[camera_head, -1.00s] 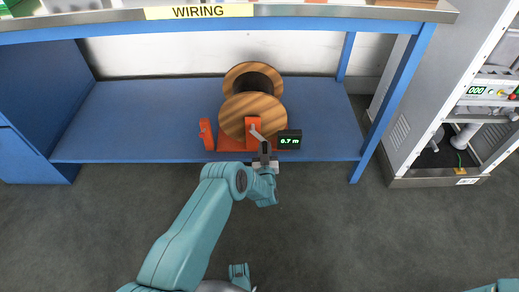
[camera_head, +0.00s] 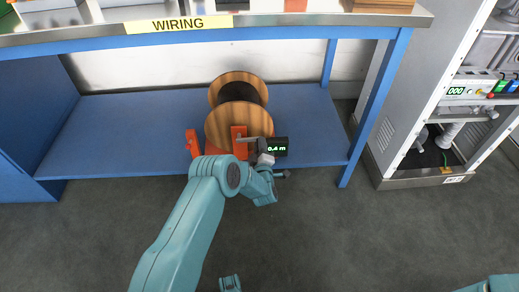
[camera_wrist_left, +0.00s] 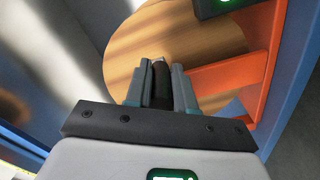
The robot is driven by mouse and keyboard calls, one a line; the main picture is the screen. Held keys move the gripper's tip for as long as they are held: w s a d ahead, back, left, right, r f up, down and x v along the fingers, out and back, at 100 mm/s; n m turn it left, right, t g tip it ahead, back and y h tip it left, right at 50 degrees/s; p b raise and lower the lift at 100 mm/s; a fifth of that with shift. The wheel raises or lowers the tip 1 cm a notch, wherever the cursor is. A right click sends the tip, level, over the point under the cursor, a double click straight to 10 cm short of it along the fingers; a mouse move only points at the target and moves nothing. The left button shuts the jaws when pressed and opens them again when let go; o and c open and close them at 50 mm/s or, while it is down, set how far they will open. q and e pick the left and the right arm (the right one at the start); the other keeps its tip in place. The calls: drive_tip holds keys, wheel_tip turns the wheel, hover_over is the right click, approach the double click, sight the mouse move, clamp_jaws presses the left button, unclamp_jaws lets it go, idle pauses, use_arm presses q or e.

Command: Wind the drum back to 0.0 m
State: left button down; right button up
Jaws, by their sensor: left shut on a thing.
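The wooden drum (camera_head: 228,122) stands in an orange stand (camera_head: 240,141) on the blue lower shelf. Its grey crank arm (camera_head: 249,139) points right from the hub. A small black display (camera_head: 277,147) beside it reads 0.4 m in green. My left gripper (camera_head: 264,160) is in front of the stand, just below the display. In the left wrist view its fingers (camera_wrist_left: 162,85) are shut on the dark crank handle (camera_wrist_left: 161,84), with the drum's round wooden face (camera_wrist_left: 140,50) behind.
The blue shelf (camera_head: 110,130) is clear left of the drum. A blue table leg (camera_head: 372,115) stands to the right, then a grey cabinet (camera_head: 420,95) with instruments. The bench top with a yellow WIRING label (camera_head: 178,24) overhangs the shelf.

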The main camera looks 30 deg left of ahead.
use_arm(q)
drive_tip(key=shift+s+r+n, duration=0.1)
drive_tip(key=shift+r+n, duration=0.65)
drive_tip(key=shift+n, duration=0.45)
drive_tip(key=shift+s+a+r+n, duration=0.15)
drive_tip(key=shift+r+n, duration=0.2)
drive_tip(key=shift+n, duration=0.25)
drive_tip(key=shift+a+r+n, duration=0.15)
drive_tip(key=shift+r+n, duration=0.2)
drive_tip(key=shift+n, duration=0.25)
drive_tip(key=c, duration=1)
unclamp_jaws()
drive_tip(key=shift+a+r, duration=0.1)
drive_tip(key=shift+o, duration=0.2)
drive_tip(key=shift+s, duration=0.1)
drive_tip(key=p+v, duration=0.5)
drive_tip(key=v, duration=1.1)
